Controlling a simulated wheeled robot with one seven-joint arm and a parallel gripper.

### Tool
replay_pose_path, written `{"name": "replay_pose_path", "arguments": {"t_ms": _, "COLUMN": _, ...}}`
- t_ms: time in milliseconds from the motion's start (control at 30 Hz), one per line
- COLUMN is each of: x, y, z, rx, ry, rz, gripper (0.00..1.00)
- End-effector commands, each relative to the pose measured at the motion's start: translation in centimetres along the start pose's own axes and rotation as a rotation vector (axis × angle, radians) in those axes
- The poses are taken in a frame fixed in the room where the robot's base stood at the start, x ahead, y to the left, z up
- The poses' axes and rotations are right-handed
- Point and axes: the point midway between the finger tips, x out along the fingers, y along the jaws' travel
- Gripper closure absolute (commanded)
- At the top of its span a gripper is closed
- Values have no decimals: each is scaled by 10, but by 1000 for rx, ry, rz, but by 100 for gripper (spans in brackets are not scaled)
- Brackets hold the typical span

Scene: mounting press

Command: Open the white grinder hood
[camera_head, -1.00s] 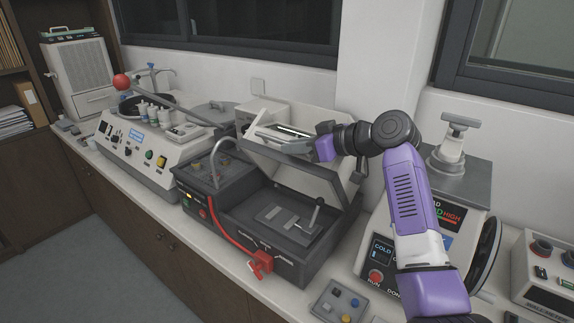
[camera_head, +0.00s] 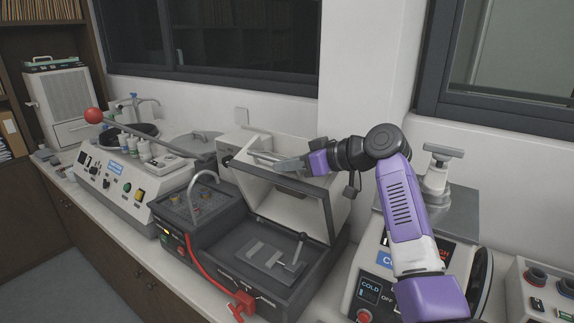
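The white grinder hood (camera_head: 282,208) stands raised and tilted back over the dark grey grinder (camera_head: 215,255), with its pale inside and dark rim facing the front. The grinder's work area below, with a flat plate and a small lever (camera_head: 299,248), is uncovered. My gripper (camera_head: 270,160) reaches in from the right and is at the hood's upper front edge, by a thin bar there. Its grey fingers overlap the bar and the rim. The fingertips are too small to tell whether they touch or hold the bar.
A red valve with a red hose (camera_head: 241,303) is at the grinder's front. A white machine with several bottles (camera_head: 120,185) stands to the left, below a lever with a red ball (camera_head: 94,116). Behind my arm at right is a press with a grey top (camera_head: 430,205). A wall is behind.

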Motion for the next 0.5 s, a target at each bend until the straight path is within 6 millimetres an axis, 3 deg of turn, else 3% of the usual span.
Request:
{"name": "replay_pose_path", "arguments": {"t_ms": 333, "x": 0, "y": 0, "z": 1, "rx": 1, "ry": -1, "rz": -1, "gripper": 78}}
{"name": "replay_pose_path", "arguments": {"t_ms": 500, "x": -15, "y": 1, "z": 2, "rx": 1, "ry": 1, "rz": 1, "gripper": 78}}
